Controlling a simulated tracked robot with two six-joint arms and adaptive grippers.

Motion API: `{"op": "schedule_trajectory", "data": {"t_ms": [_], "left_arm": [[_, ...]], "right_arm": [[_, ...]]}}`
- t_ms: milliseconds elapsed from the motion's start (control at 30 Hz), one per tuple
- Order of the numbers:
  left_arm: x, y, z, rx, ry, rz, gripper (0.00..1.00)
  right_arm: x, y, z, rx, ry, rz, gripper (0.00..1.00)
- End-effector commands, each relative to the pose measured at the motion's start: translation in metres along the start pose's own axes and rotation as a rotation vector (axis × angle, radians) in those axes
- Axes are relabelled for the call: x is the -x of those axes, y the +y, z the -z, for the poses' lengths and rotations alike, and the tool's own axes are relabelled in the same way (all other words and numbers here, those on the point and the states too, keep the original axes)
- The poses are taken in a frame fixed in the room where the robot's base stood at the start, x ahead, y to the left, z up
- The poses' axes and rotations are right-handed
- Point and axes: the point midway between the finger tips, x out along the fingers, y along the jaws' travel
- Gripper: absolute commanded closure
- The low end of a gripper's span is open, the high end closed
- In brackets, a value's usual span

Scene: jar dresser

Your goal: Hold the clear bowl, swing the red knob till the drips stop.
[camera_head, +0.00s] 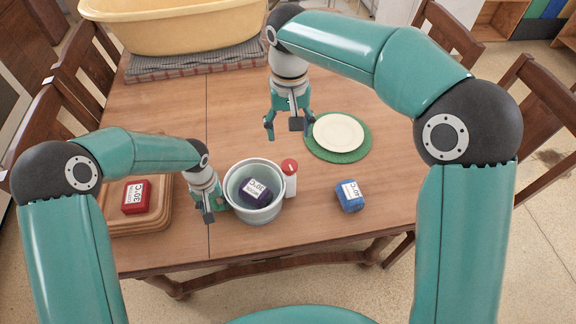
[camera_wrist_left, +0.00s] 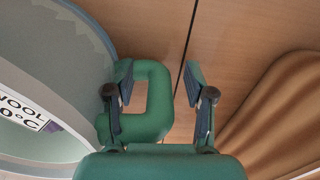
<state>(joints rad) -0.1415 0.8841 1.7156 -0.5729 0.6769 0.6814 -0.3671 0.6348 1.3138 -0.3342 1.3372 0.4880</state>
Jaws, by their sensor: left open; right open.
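A grey-white round tub (camera_head: 232,205) with a pale green inside stands near the front edge of the table; no clear bowl is plain to see. A dark pack marked wool (camera_head: 256,192) is in it. In the left wrist view the tub (camera_wrist_left: 75,50) has a green loop handle (camera_wrist_left: 158,125). My left gripper (camera_head: 213,211) is open at the tub's left side, its fingers around the handle's outer bar in view; contact is unclear. A white bottle with a red top (camera_head: 289,166) stands right of the tub. My right gripper (camera_head: 289,125) is open and empty behind it. No drips show.
A red pack (camera_head: 136,197) lies on a wooden tray (camera_head: 160,218) at left. A blue pack (camera_head: 349,196) lies at right. A cream plate (camera_head: 338,132) sits on a green mat (camera_head: 367,137). A yellow basin (camera_head: 170,28) stands at the back. The table's middle left is clear.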

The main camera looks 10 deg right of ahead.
Motion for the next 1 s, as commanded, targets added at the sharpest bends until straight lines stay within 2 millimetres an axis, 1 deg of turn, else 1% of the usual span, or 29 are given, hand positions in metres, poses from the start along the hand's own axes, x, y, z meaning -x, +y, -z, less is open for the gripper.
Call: {"op": "schedule_trajectory", "data": {"t_ms": [133,233,500,600,700,833,1000], "left_arm": [[0.008,0.000,0.001,0.001,0.004,0.000,0.46],[0.021,0.000,0.001,0.001,0.004,0.000,0.46],[0.074,0.001,0.002,0.001,0.006,-0.002,0.46],[0.092,0.000,0.001,0.000,0.003,-0.001,0.46],[0.106,0.000,0.002,0.000,0.003,0.000,0.46],[0.116,0.000,0.001,0.000,0.001,0.000,0.46],[0.119,0.000,0.001,-0.001,-0.001,0.000,0.46]], "right_arm": [[0.000,0.000,0.000,0.000,0.000,0.000,0.32],[0.000,0.000,0.000,0.000,0.000,0.000,0.32],[0.000,0.000,0.000,0.000,0.000,0.000,0.32],[0.000,0.000,0.000,0.000,0.000,0.000,0.32],[0.000,0.000,0.000,0.000,0.000,0.000,0.32],[0.000,0.000,0.000,0.000,0.000,0.000,0.32],[0.000,0.000,0.000,0.000,0.000,0.000,0.32]]}}
